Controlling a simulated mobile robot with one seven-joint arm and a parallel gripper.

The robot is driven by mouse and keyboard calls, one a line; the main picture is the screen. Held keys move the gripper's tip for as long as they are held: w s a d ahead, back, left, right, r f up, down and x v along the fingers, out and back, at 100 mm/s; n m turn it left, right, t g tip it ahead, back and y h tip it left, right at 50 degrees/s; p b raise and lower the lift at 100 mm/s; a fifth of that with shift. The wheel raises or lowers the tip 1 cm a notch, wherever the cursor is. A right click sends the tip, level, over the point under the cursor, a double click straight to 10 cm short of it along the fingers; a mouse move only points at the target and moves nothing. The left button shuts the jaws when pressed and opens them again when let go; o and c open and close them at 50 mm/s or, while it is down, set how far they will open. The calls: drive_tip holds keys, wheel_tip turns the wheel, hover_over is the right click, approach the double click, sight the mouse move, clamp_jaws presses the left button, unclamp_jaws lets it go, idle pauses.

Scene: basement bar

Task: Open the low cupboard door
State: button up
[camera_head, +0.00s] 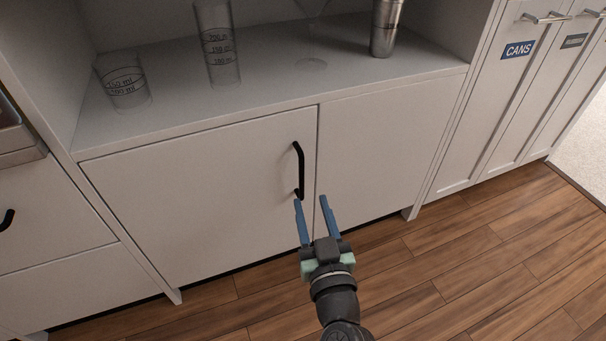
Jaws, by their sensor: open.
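The low cupboard door (205,190) is a white panel below the counter shelf, and it is shut. Its black bar handle (300,170) stands upright near the door's right edge. My gripper (312,200) has two blue fingers, open and empty. In the picture the left fingertip is close to the handle's lower end, and the right fingertip lies to the right of it over the seam. I cannot tell whether the left finger touches the handle.
A plain white panel (385,145) is right of the door. The shelf (270,80) above holds clear measuring glasses (218,45), a stemmed glass and a metal shaker (385,28). A tall cabinet labelled CANS (517,50) stands at the right. Wooden floor (450,265) in front is clear.

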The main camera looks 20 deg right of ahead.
sight(302, 171)
drive_tip(key=w, duration=0.3)
drive_tip(key=w+d, duration=0.1)
drive_tip(key=w, duration=0.4)
drive_tip(key=shift+w+d+b, duration=0.3)
drive_tip(key=shift+w+b, duration=0.05)
drive_tip(key=shift+w, duration=0.05)
clamp_jaws()
idle(1.0)
